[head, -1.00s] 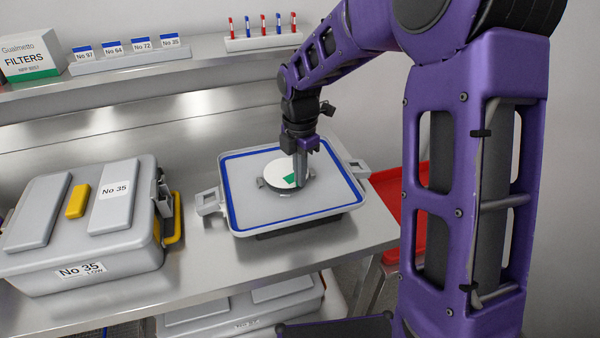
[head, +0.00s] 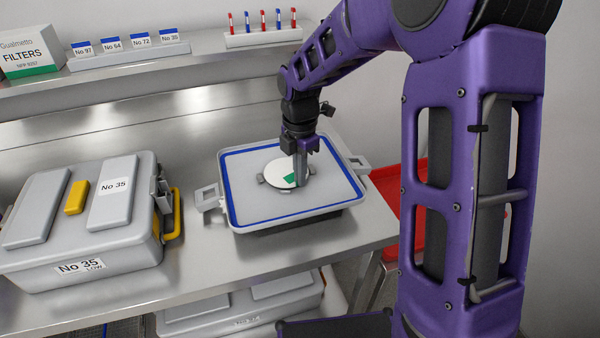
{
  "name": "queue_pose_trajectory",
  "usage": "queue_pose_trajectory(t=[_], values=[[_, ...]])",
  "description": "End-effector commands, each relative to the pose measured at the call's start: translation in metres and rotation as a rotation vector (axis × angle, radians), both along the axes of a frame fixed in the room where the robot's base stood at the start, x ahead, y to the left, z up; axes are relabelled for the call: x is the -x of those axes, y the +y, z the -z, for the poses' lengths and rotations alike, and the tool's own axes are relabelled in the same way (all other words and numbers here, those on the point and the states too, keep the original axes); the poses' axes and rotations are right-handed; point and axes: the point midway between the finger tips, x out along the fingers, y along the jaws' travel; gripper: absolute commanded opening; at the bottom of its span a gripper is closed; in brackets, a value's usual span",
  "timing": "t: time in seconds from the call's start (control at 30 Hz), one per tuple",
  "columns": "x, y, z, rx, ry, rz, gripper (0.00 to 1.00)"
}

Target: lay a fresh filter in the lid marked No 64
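An upturned grey lid (head: 250,202) with a blue gasket lies on the steel counter; I cannot see a number on it. A round white filter (head: 272,170) with a green patch (head: 290,178) lies over the holder at the lid's middle, looking flat. Small grey tabs of the holder (head: 262,180) show at its edge. My gripper (head: 301,184) points down at the right part of the filter, its fingertips at or just above it beside the green patch. The fingers overlap in this view, so their opening and any grip on the filter are hidden.
A closed grey case marked No 35 (head: 130,232) stands left of the lid. The shelf above holds a FILTERS box (head: 30,55), number cards (head: 112,45) and red and blue pens (head: 262,20). A red surface (head: 385,210) lies right of the counter.

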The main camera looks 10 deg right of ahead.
Motion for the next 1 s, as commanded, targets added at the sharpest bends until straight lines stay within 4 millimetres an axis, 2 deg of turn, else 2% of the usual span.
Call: queue_pose_trajectory(t=[0.97,1.0], values=[[0.0,0.0,0.0084,0.0,0.0,0.0,0.0],[0.0,0.0,0.0084,0.0,0.0,0.0,0.09]])
